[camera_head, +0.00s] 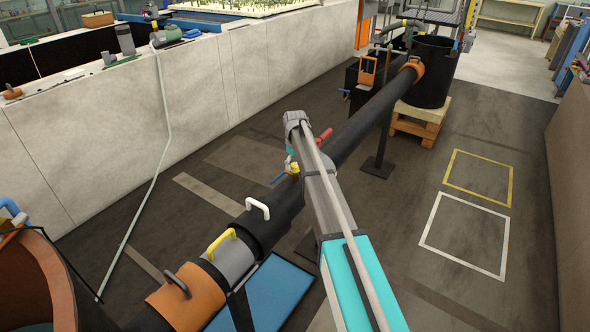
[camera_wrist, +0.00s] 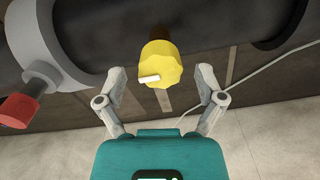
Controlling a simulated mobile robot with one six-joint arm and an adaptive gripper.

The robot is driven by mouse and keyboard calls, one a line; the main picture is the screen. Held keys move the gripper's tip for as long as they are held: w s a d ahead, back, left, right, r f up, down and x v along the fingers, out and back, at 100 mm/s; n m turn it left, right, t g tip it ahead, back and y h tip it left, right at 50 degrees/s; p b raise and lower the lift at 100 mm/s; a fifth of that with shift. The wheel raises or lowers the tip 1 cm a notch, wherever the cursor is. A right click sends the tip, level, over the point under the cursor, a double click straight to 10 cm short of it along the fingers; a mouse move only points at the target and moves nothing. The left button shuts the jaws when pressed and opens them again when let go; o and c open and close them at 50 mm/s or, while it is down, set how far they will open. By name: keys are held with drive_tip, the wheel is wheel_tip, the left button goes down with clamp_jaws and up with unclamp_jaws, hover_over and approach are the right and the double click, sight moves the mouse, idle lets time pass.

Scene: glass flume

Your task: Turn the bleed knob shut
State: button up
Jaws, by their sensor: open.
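The bleed knob (camera_wrist: 161,63) is a yellow, scalloped knob on the dark pipe (camera_wrist: 188,22), with a white pointer bar on its face pointing left in the wrist view. My gripper (camera_wrist: 160,82) is open, with one finger on each side of the knob and a visible gap to it. The knob is apart from both fingers. In the head view a small yellow part (camera_head: 294,168) shows beside my wrist, on the black pipe; my arm covers much of that area, and the fingers are hidden there.
A red-handled valve (camera_wrist: 18,110) sits left of the knob in the wrist view. In the head view, white (camera_head: 258,207) and yellow (camera_head: 221,243) handles stand on the pipe. A blue mat (camera_head: 262,297) lies below. Open floor (camera_head: 430,190) lies to the right.

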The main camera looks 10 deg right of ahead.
drive_tip(key=shift+f, duration=0.35)
drive_tip(key=c, duration=1.1)
drive_tip(key=shift+c, duration=0.2)
